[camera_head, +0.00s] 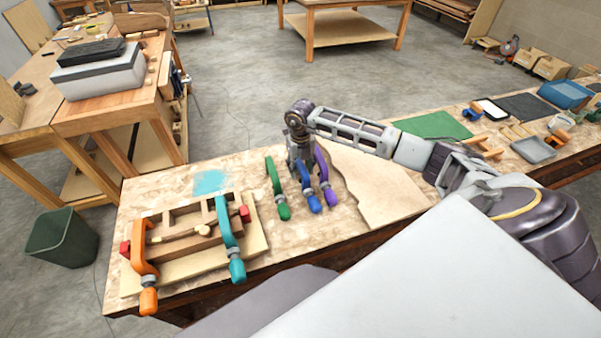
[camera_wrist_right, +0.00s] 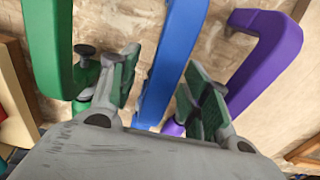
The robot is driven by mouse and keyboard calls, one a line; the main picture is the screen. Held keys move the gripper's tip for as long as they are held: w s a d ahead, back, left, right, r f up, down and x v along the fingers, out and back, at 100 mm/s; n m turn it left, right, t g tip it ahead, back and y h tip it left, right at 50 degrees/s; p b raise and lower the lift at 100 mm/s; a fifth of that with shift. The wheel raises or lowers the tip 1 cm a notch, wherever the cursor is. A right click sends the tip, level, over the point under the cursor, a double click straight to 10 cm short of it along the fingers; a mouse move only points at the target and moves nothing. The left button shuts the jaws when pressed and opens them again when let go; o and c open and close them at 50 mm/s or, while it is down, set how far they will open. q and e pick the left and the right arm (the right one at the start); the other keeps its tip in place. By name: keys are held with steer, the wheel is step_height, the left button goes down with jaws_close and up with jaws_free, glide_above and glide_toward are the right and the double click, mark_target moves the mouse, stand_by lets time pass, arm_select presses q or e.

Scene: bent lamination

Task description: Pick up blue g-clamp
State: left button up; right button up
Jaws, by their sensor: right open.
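The blue g-clamp (camera_head: 308,191) lies on the worktable between a green clamp (camera_head: 276,189) and a purple clamp (camera_head: 325,178). My right gripper (camera_head: 301,160) is above its far part, pointing down, and hides some of it. In the right wrist view, the blue clamp (camera_wrist_right: 174,52) runs between the two open fingers of this gripper (camera_wrist_right: 163,86). The green clamp (camera_wrist_right: 48,45) is left of the fingers and the purple clamp (camera_wrist_right: 262,58) is right of them. The fingers look apart from the blue bar. My left gripper is out of view.
The worktable (camera_head: 140,192) holds a wooden frame with an orange clamp (camera_head: 141,258) and a teal clamp (camera_head: 226,232) at left. A thin wooden sheet (camera_head: 375,190) lies right of the loose clamps. The green and purple clamps stand close beside my fingers.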

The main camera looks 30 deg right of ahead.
steer(key=shift+f, duration=0.15)
stand_by(0.4)
jaws_close()
stand_by(0.5)
steer(key=shift+r, duration=0.3)
step_height(320, 180, up, 10)
steer(key=shift+b, duration=0.65)
steer(key=shift+r+p, duration=1.75)
steer(key=shift+r, duration=1.25)
